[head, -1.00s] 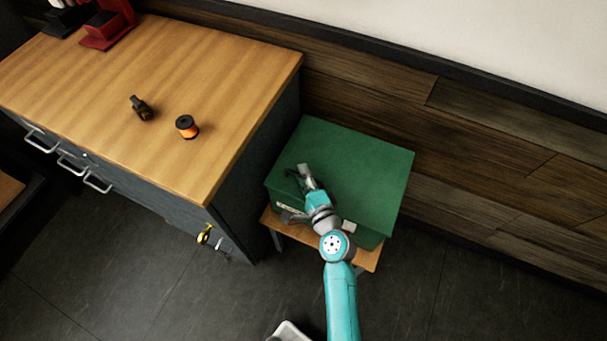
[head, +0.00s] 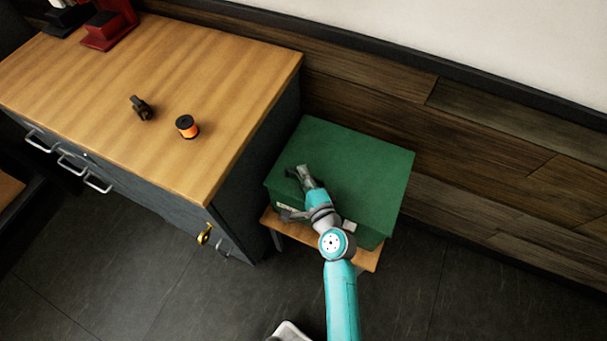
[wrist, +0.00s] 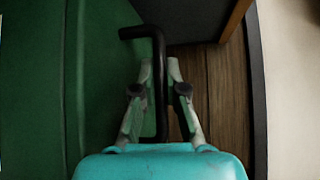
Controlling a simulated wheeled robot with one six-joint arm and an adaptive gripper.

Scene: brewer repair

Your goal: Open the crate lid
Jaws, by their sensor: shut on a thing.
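The green crate stands on a small wooden stand, and its flat green lid (head: 365,160) lies down over it. A black bent bar handle (wrist: 157,85) shows in the wrist view beside the green lid surface. My gripper (head: 299,178) is at the lid's left front edge in the head view. In the wrist view my gripper (wrist: 160,68) has its two fingers on either side of the handle, shut on it. My arm hides part of the crate's front.
A wooden-topped cabinet (head: 170,70) stands close on the left, with an orange and black spool (head: 187,127) and a small dark part (head: 142,108) on top. The wood-panelled wall (head: 480,140) is close behind the crate. Floor at the right front is clear.

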